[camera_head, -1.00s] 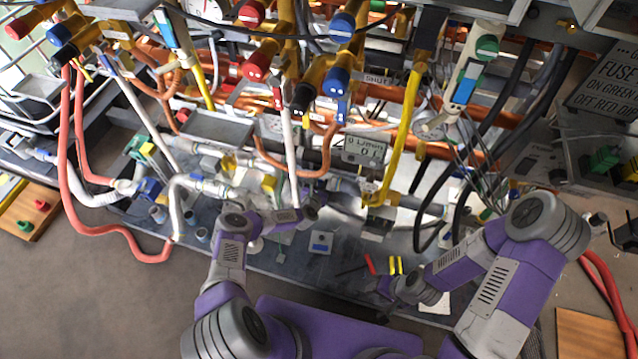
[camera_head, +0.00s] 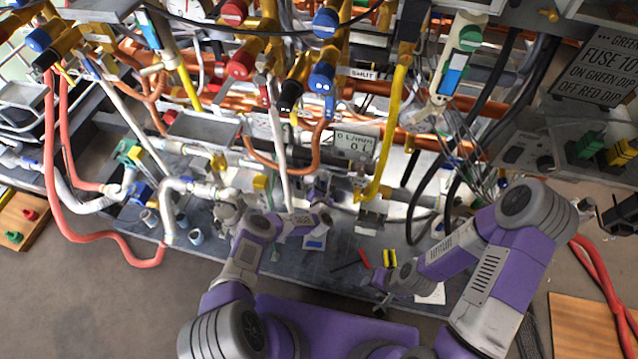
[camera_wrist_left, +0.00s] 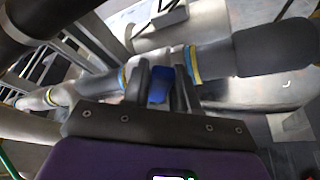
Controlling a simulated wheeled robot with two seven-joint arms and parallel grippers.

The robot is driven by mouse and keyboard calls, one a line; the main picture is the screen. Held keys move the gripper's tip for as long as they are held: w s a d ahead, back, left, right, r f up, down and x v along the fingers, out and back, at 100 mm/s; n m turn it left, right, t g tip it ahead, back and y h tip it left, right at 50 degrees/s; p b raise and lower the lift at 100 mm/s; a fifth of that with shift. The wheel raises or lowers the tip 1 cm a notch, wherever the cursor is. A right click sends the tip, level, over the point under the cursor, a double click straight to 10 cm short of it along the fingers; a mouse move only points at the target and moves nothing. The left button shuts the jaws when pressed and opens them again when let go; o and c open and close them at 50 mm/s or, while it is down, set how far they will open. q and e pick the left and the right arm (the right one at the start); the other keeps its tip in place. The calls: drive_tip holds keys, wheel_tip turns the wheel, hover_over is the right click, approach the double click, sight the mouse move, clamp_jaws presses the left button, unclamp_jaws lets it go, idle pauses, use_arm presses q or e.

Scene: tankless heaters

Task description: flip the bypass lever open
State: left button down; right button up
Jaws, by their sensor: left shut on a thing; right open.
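In the left wrist view, a blue lever-like piece (camera_wrist_left: 158,86) sits between the two dark fingers of my left gripper (camera_wrist_left: 160,84), which is shut on it. It lies at a pipe joint with blue and yellow rings; I take it for the bypass lever, but its full shape and angle are hidden. In the head view, my left gripper (camera_head: 321,186) reaches in at the low pipes below the flow meter (camera_head: 356,143); its fingertips are hard to make out there. My right gripper (camera_head: 381,291) is open and empty, low over the front of the dark base plate.
Pipes, red and blue valve knobs (camera_head: 241,63) and black hoses crowd the space above and behind my left gripper. A yellow pipe (camera_head: 393,110) comes down to its right. Red and yellow pieces (camera_head: 390,258) lie near my right gripper. The floor (camera_head: 90,300) at the lower left is clear.

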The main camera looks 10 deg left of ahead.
idle(0.3)
use_arm(q)
drive_tip(key=c, duration=1)
unclamp_jaws()
drive_tip(key=shift+o, duration=0.2)
drive_tip(key=p+v, duration=0.4)
drive_tip(key=v, duration=0.3)
drive_tip(key=shift+s, duration=0.3)
drive_tip(key=shift+d+r, duration=0.1)
